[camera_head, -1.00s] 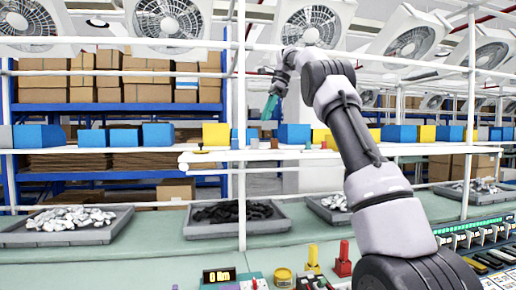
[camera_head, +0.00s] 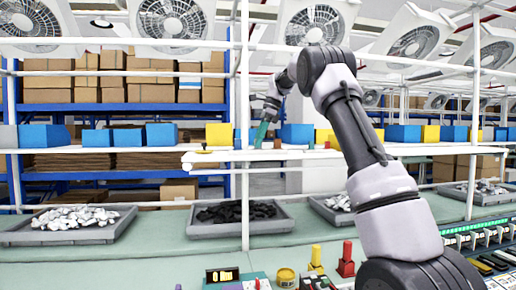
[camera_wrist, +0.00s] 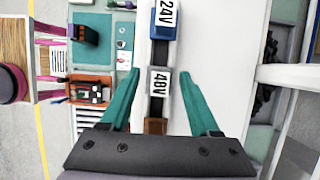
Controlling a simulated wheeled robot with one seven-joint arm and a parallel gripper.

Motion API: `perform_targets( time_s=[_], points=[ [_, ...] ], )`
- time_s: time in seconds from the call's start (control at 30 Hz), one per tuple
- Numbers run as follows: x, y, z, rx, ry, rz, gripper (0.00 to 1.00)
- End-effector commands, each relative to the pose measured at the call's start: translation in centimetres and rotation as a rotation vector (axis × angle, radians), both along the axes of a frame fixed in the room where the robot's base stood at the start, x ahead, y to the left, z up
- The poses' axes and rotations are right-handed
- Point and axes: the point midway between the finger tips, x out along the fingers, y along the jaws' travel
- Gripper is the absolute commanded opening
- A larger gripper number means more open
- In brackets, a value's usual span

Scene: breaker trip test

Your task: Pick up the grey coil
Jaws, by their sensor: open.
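My gripper (camera_head: 262,132) is at the raised white shelf, pointing down, with teal fingers. In the wrist view my gripper (camera_wrist: 159,74) is open, one finger on each side of a narrow block marked 48V (camera_wrist: 159,82). Dark grey shows below that label, so it may be the grey coil, but I cannot tell for sure. A blue block marked 24V (camera_wrist: 164,30) stands in line beyond it. A brown-red block (camera_wrist: 155,126) shows nearer, partly hidden by the gripper body. I cannot tell whether the fingers touch anything.
The white shelf (camera_head: 215,157) runs under the gripper, with a white upright post (camera_head: 245,195) close by. A yellow box (camera_head: 219,134) and blue boxes stand behind. Grey trays of parts, one with black pieces (camera_head: 237,211), sit on the green bench below.

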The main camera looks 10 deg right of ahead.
Motion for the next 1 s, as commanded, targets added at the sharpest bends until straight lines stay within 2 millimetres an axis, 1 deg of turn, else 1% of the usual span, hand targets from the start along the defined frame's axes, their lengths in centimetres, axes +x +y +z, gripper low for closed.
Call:
perform_targets(
  time_s=[0.23,0.27,0.3,0.37,0.4,0.43,0.77,0.87,1.0],
  points=[
    [0.0,0.1,-0.2,0.001,-0.001,-0.001,0.62],
    [0.0,0.1,-0.2,0.001,-0.001,-0.001,0.59],
    [0.0,0.1,-0.2,0.001,-0.001,-0.001,0.43],
    [0.0,0.1,-0.2,0.001,-0.001,-0.001,0.2],
    [0.0,0.1,-0.2,0.001,-0.001,-0.001,0.05],
    [0.0,0.1,-0.2,0.001,-0.001,-0.001,0.0],
    [0.0,0.1,-0.1,0.0,-0.001,0.0,0.0],
    [0.0,0.1,0.4,-0.001,-0.002,0.0,0.0],
    [0.1,0.1,2.1,0.0,-0.004,-0.001,0.0]
  ],
)
